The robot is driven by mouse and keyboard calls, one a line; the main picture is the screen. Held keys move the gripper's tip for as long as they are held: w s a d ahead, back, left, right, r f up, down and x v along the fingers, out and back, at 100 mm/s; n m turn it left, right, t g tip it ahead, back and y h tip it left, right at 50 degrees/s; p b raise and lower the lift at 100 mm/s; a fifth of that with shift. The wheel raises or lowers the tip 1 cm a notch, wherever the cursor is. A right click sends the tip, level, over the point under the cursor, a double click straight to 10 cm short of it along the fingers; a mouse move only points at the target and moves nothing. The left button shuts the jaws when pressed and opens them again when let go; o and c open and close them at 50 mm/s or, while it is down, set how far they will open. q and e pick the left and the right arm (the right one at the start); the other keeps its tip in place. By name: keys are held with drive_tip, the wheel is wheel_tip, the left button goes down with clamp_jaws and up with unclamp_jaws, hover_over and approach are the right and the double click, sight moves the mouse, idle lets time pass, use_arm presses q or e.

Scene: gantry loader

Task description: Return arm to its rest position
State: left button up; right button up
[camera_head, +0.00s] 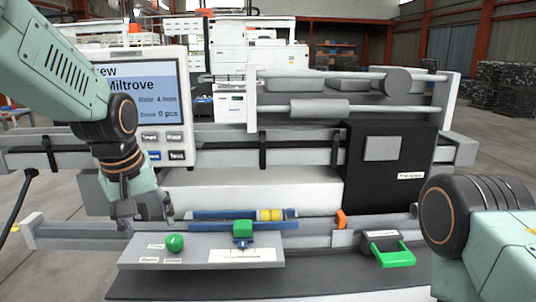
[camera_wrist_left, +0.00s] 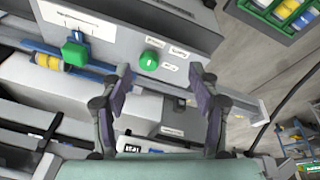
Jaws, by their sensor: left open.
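My left arm comes in from the left in the head view, bent with its wrist pointing down. My left gripper (camera_head: 147,210) is above the left end of the grey control shelf, behind and left of the round green knob (camera_head: 174,243). In the left wrist view my left gripper (camera_wrist_left: 160,82) is open, its two fingers apart with nothing between them. The green knob (camera_wrist_left: 149,60) shows beyond the fingertips; I see no contact. My right arm (camera_head: 480,225) shows only in part at the right edge of the head view; its gripper is out of view.
A display panel (camera_head: 140,85) stands close behind my left arm. A green block (camera_head: 242,229) and a blue bar with a yellow part (camera_head: 270,214) are right of the knob. A green handle (camera_head: 395,255) is farther right. A bin with coloured items (camera_wrist_left: 285,12) shows in the wrist view.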

use_arm(q)
drive_tip(key=s+f+m+t+b, duration=0.15)
drive_tip(key=f+b, duration=0.25)
drive_tip(key=f, duration=0.7)
drive_tip(key=s+f+m+b, duration=0.1)
drive_tip(key=s+f+b, duration=0.25)
drive_tip(key=f, duration=0.75)
drive_tip(key=s+f+m+t+b, duration=0.15)
drive_tip(key=f+b, duration=0.25)
drive_tip(key=f, duration=0.7)
drive_tip(key=s+f+g+b, duration=0.6)
drive_tip(key=s+f+b, duration=0.7)
drive_tip(key=s+f, duration=1.4)
drive_tip(key=shift+s+d+f+m+b, duration=0.15)
drive_tip(key=shift+s+f+m+b, duration=0.2)
drive_tip(key=shift+f, duration=0.3)
drive_tip(key=shift+w, duration=0.1)
